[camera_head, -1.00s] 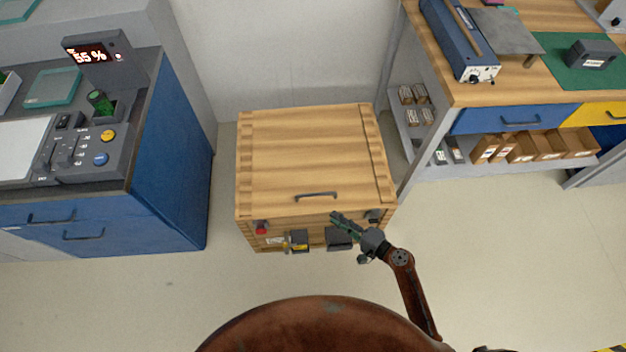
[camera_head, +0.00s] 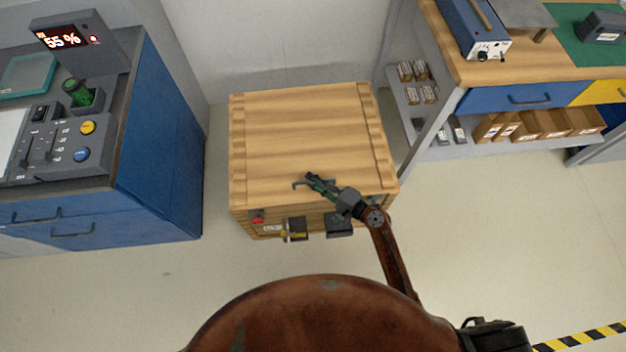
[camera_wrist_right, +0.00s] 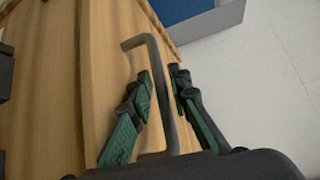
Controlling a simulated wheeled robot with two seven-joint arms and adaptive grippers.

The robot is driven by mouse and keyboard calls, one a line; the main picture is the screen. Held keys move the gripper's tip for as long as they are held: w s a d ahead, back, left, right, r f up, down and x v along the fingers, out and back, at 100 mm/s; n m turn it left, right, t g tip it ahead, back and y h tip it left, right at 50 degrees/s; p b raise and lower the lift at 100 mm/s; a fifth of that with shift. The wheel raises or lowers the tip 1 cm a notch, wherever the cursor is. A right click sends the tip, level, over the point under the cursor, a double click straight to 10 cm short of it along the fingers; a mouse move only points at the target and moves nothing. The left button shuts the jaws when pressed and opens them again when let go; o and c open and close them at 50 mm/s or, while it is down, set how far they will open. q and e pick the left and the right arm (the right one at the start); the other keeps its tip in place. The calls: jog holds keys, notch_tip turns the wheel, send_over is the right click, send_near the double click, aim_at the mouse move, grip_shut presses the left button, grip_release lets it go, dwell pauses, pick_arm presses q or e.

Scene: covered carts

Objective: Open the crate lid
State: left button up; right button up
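The wooden crate (camera_head: 262,222) stands on the floor against the wall, and its lid (camera_head: 300,130) lies flat and shut on top. The dark handle (camera_head: 299,184) is near the lid's front edge, partly hidden by my right gripper. My right gripper (camera_head: 314,180) is over the front of the lid at the handle. In the right wrist view the handle bar (camera_wrist_right: 160,75) runs between the two green-padded fingers (camera_wrist_right: 163,78), which stand apart on either side of it. I see no clear grip on the bar. My left gripper is not in view.
A blue cabinet (camera_head: 160,150) with a control panel stands left of the crate. A workbench (camera_head: 460,72) with shelves of small boxes stands to the right. Floor in front is partly clear.

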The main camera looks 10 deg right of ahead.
jog(key=shift+c, duration=0.5)
grip_shut()
